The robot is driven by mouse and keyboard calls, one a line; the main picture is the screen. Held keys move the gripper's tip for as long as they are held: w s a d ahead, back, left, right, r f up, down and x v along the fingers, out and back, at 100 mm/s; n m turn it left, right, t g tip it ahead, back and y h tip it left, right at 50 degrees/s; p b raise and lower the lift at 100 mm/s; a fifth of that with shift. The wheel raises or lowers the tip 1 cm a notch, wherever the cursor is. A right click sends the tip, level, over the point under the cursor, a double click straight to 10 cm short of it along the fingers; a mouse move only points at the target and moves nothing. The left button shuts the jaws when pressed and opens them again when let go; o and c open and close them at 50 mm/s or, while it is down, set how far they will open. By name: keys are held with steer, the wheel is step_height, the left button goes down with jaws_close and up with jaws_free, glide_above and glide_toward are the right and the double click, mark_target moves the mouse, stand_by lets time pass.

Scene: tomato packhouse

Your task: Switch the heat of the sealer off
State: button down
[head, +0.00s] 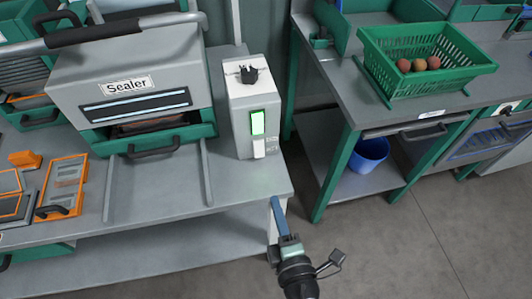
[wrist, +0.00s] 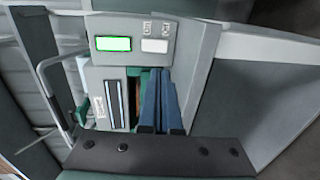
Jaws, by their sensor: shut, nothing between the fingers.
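The sealer (head: 135,65) stands on the bench at the left, a grey machine with a "Sealer" label and a dark front handle. Beside it on the right is its grey control box (head: 240,135), with a black knob (head: 248,74) on top. The box's face has a green-lit rectangle (head: 257,122) and a plain white one (head: 259,147). In the wrist view the green-lit rectangle (wrist: 113,43) and the white one (wrist: 155,45) are side by side. My gripper (head: 277,203) has blue fingers, shut and empty, by the bench's right front corner, apart from the box. In the wrist view its fingertips (wrist: 160,72) point towards the white rectangle.
Orange-framed parts (head: 62,185) lie on the bench (head: 150,225) at the left. To the right, a second table (head: 350,100) carries a green crate (head: 378,65) with several tomatoes. A blue bucket (head: 370,153) stands on its lower shelf. Open floor lies between and in front.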

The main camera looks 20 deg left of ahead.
mark_target(260, 154)
stand_by(0.3)
steer(key=b+x, duration=0.1)
steer(key=x, duration=1.3)
steer(key=shift+b, duration=0.35)
